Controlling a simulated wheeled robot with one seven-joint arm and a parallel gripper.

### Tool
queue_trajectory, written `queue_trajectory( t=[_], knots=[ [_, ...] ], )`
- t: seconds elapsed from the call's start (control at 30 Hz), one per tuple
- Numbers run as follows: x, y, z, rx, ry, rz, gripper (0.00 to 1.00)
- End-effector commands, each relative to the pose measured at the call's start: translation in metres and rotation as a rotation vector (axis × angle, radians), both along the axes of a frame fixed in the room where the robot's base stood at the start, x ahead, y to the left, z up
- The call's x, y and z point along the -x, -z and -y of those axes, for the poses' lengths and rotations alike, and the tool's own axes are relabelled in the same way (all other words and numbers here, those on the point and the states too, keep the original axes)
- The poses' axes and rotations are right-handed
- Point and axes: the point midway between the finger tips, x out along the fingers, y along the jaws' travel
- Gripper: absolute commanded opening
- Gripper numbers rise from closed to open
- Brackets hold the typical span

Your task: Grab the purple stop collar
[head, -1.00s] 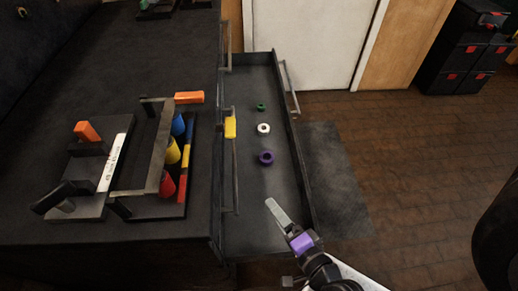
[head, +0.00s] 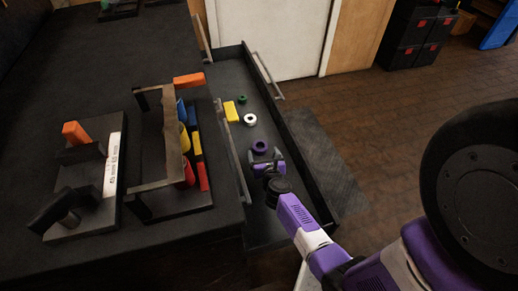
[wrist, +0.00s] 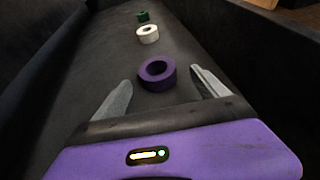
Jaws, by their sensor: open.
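The purple stop collar (head: 259,147) is a thick ring lying flat on the floor of the open drawer (head: 234,75). My gripper (head: 265,158) is inside the drawer, just on the near side of the collar, with its fingers apart. In the wrist view the purple collar (wrist: 157,75) sits ahead, between the lines of the two fingers, a little beyond the gap between the fingertips (wrist: 160,84). The collar's hole faces up and nothing is held. I cannot tell whether a fingertip touches it.
A white ring (head: 250,120) and a smaller green ring (head: 242,100) lie farther back in the drawer. A yellow block (head: 230,111) is by the drawer's left side. The drawer walls are close on both sides. A rack with coloured parts (head: 165,140) stands on the bench at left.

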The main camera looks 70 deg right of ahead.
Motion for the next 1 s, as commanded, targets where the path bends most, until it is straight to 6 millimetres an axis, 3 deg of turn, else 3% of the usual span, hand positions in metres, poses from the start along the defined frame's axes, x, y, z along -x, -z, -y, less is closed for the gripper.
queue_trajectory(
  t=[0.37,0.67,0.77,1.0],
  knots=[
    [-0.029,0.015,0.036,0.002,-0.002,-0.001,0.84],
    [-0.031,0.015,0.040,0.002,-0.003,-0.002,0.84],
    [-0.031,0.015,0.040,0.002,-0.003,-0.002,0.68],
    [-0.031,0.015,0.039,0.002,-0.003,-0.002,0.21]
  ],
)
